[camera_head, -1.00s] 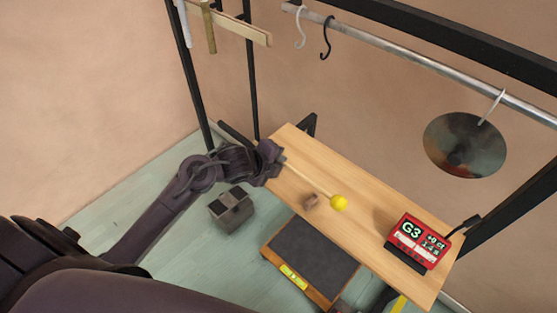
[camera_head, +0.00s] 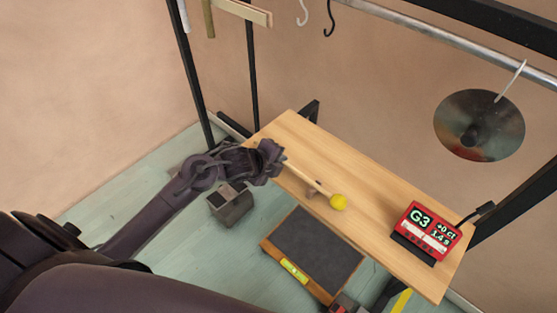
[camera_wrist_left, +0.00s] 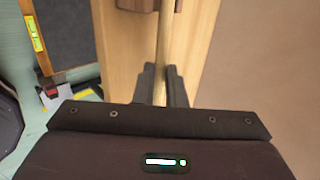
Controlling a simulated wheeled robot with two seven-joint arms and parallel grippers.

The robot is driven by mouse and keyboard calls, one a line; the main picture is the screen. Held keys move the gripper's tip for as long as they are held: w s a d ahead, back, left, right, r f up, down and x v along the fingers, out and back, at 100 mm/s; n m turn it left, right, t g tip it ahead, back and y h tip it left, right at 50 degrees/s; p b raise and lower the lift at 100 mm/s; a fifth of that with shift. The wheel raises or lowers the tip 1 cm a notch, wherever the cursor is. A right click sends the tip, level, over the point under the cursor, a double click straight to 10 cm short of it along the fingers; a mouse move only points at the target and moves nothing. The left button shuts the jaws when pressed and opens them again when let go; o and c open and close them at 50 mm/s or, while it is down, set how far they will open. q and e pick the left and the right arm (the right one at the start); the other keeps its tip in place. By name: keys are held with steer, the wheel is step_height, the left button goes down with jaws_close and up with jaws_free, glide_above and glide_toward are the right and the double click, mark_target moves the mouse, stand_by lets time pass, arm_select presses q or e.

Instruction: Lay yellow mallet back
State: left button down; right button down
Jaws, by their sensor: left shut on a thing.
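The yellow mallet has a round yellow head (camera_head: 338,202) and a pale wooden handle (camera_head: 306,179). My left gripper (camera_head: 281,160) is shut on the handle near its far end from the head, above the wooden bench. In the left wrist view, the handle runs up between the two fingers of my left gripper (camera_wrist_left: 161,80). A small brown block (camera_head: 313,192) is on the bench, partly hidden under the handle; it also shows in the left wrist view (camera_wrist_left: 138,4). I cannot tell whether the handle touches it. My right gripper is not in view.
The wooden bench (camera_head: 365,180) carries a red tuner reading G3 (camera_head: 428,230) at its right end. A dark cymbal (camera_head: 478,125) hangs from a rail above. A dark tray (camera_head: 315,250) and a grey box (camera_head: 231,205) are lower in front. The bench's middle is mostly clear.

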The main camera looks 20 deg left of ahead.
arm_select(q)
steer(key=shift+f, duration=0.3)
steer(key=c, duration=1.4)
jaws_free()
